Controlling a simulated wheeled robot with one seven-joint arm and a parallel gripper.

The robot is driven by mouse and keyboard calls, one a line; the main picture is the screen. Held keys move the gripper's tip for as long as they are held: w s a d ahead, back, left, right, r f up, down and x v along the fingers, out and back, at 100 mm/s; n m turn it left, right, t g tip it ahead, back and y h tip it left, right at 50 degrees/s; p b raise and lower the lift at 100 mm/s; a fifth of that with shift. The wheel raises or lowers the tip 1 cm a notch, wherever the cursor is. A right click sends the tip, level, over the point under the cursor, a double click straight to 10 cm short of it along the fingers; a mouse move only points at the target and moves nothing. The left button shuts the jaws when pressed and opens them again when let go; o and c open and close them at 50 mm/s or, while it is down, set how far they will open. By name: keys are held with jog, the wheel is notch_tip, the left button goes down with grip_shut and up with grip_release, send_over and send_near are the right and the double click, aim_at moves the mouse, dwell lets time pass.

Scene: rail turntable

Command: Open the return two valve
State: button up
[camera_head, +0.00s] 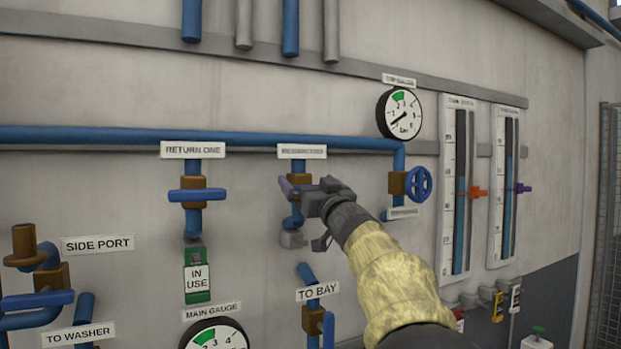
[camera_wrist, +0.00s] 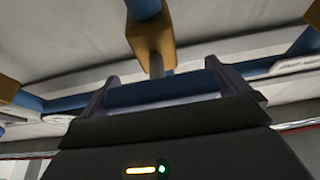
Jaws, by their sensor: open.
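The valve right of RETURN ONE has a brass body (camera_head: 299,181) and a blue-purple lever (camera_head: 287,187), on a blue pipe under a label (camera_head: 301,151) too blurred to read surely. My gripper (camera_head: 305,194) is open in front of this lever and partly hides it. In the wrist view the lever (camera_wrist: 165,92) shows as a blue bar spanning the space between my two fingers (camera_wrist: 162,88), with the brass body (camera_wrist: 151,42) above it. Whether the fingers touch the lever cannot be told. A grey piece (camera_head: 292,239) sits on the pipe end below.
The RETURN ONE valve, with a crosswise blue lever (camera_head: 198,195) and green IN USE tag (camera_head: 197,276), is to the left. A blue handwheel (camera_head: 418,184) and round gauge (camera_head: 400,113) are close on the right. The TO BAY valve (camera_head: 315,320) is below my gripper.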

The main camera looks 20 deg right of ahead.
jog(key=shift+c, duration=0.4)
jog(key=c, duration=0.5)
jog(key=shift+c, duration=0.2)
